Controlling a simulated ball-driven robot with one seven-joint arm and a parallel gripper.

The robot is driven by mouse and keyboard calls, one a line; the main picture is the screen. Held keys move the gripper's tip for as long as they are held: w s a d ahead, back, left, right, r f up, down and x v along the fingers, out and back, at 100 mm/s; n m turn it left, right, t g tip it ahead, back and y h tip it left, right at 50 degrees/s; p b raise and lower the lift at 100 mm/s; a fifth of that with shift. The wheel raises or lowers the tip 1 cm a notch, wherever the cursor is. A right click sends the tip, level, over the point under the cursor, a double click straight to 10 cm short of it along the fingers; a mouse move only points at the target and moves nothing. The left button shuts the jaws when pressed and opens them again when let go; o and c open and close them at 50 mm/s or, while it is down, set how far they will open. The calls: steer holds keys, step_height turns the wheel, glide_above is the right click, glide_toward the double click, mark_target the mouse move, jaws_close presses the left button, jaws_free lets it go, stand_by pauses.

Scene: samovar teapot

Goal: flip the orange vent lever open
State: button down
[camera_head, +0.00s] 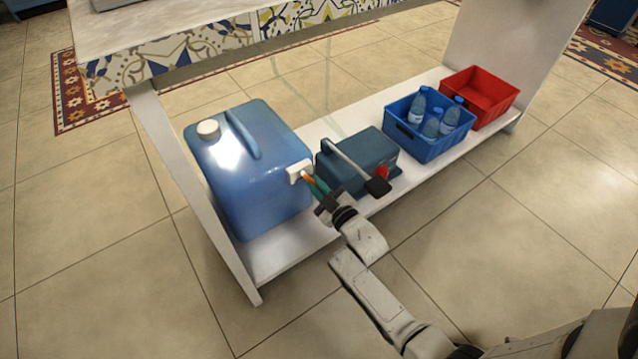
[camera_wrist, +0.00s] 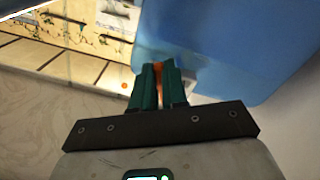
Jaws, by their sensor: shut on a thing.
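The orange vent lever (camera_head: 307,177) sticks out from the white tap (camera_head: 297,170) on the front right of the blue water container (camera_head: 250,185). My gripper (camera_head: 315,184) reaches it from the lower right. In the wrist view the green fingers of my gripper (camera_wrist: 159,70) are shut on the orange lever (camera_wrist: 158,76), which shows as a thin strip between them. The fingers hide most of the lever, so its exact angle cannot be told. The blue container (camera_wrist: 230,45) fills the upper right of the wrist view.
A dark teal toolbox (camera_head: 352,160) with a grey handle stands just right of the container, close to my gripper. A blue crate (camera_head: 425,148) with bottles and a red crate (camera_head: 485,92) stand farther right on the white shelf (camera_head: 285,255). The floor in front is clear.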

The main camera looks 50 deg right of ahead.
steer(key=c, duration=1.2)
jaws_free()
steer(key=shift+o, duration=0.2)
steer(key=p+v, duration=0.3)
steer(key=v, duration=0.7)
steer(key=shift+s+p, duration=0.3)
steer(key=shift+s, duration=0.1)
steer(key=shift+w+a, duration=0.1)
steer(key=shift+a, duration=0.05)
